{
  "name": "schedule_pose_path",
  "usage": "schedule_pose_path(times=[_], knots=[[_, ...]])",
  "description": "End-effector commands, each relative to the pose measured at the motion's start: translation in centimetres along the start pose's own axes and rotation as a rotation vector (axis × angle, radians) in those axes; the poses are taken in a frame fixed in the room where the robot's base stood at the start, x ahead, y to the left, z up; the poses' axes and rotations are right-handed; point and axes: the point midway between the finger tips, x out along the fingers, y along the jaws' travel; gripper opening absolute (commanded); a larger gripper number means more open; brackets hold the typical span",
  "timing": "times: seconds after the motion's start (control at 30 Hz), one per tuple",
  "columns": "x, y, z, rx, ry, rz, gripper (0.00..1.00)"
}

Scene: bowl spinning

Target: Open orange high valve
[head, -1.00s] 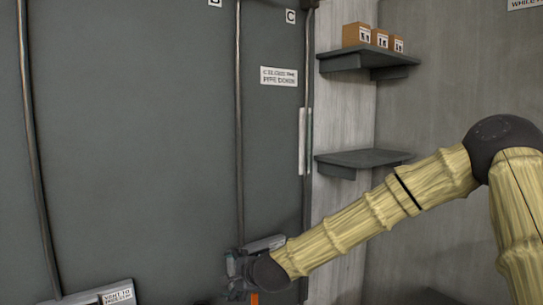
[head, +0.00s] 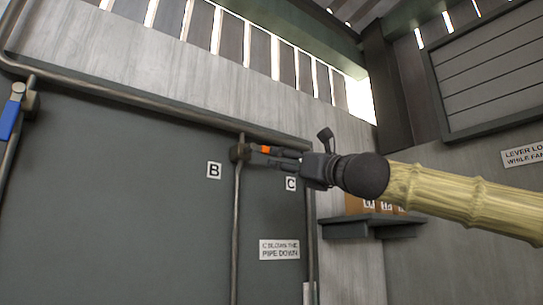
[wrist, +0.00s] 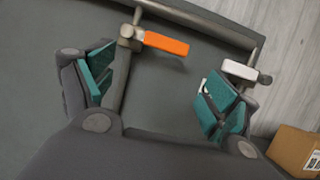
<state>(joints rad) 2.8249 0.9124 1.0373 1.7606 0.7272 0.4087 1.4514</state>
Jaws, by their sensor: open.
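The orange valve handle (head: 263,150) sits high on a vertical pipe, right of the label B and above the label C, in the head view. In the wrist view the orange handle (wrist: 166,44) points right from its grey valve body (wrist: 130,38). My gripper (wrist: 152,85) is open, its teal pads spread to either side of the pipe and the handle. The handle lies beyond the fingertips, with no visible contact. In the head view my gripper (head: 290,160) reaches in from the right and covers part of the handle's end.
A blue valve handle (head: 11,115) is on another pipe at far left. A white handle (wrist: 238,68) is near the right finger in the wrist view. A shelf (head: 370,222) with boxes stands at right below my arm. A sign (head: 279,249) hangs below.

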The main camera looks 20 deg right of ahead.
Motion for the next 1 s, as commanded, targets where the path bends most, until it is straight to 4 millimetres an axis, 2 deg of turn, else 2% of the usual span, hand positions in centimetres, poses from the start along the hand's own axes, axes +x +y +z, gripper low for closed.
schedule_pose_path(times=[0.03, 0.1, 0.27, 0.7, 1.0], knots=[[-0.4, -0.4, 1.1, 0.013, -0.012, -0.003, 0.88], [-0.6, -0.7, 1.8, 0.021, -0.019, -0.006, 0.88], [0.3, -1.1, 2.2, 0.020, -0.020, -0.013, 0.88], [6.8, -1.2, 2.3, 0.019, -0.017, -0.014, 0.88], [9.5, -1.1, 2.1, 0.019, -0.018, -0.011, 0.88]])
